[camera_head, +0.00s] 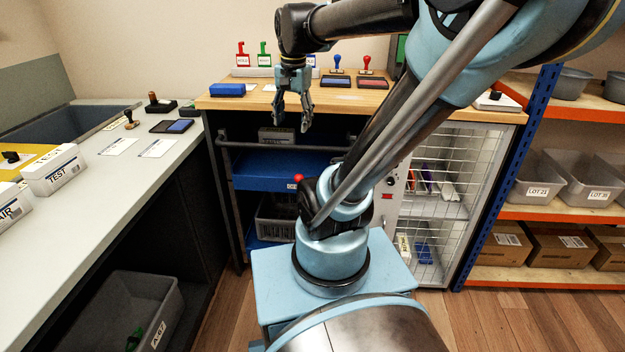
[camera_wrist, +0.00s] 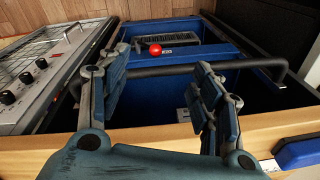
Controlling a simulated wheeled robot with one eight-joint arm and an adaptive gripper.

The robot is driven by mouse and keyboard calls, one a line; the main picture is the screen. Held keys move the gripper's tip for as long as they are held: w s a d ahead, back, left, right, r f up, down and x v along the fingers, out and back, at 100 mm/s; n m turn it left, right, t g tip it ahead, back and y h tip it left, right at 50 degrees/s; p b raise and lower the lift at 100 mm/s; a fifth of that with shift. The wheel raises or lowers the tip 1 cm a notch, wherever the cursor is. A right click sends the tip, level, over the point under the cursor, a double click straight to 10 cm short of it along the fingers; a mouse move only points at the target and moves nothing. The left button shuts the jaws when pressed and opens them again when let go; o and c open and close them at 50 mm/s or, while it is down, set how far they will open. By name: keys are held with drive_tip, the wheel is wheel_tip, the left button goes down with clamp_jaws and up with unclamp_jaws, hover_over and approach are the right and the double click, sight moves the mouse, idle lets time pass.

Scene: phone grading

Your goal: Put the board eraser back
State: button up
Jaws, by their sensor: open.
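A blue block that looks like the board eraser (camera_head: 228,90) lies on the left end of the wooden worktop (camera_head: 345,97). Part of a blue block with a dark edge, likely the same one, shows at the right edge of the wrist view (camera_wrist: 298,152). My gripper (camera_head: 293,118) is open and empty, pointing down at the worktop's front edge, to the right of the eraser and apart from it. In the wrist view its fingers (camera_wrist: 160,72) are spread, with nothing between them.
Ink stamps and pads stand behind and right of my gripper, including a red-handled stamp (camera_head: 366,65). A dark rail (camera_head: 245,144) and blue trays (camera_head: 262,172) lie below the worktop edge. A red ball (camera_wrist: 155,49) shows there. A grey counter (camera_head: 110,165) stands left.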

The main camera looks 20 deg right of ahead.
drive_tip(key=s+d+f+n, duration=0.3)
drive_tip(key=s+f+n, duration=0.4)
drive_tip(key=s+f, duration=0.3)
wheel_tip(320, 180, down, 4)
drive_tip(key=shift+s+d+f+n+t, duration=0.15)
drive_tip(key=shift+s+f+n+t, duration=0.1)
drive_tip(key=shift+s+n+t, duration=0.15)
drive_tip(key=shift+w+f, duration=0.2)
drive_tip(key=shift+w, duration=0.15)
drive_tip(key=shift+c, duration=0.3)
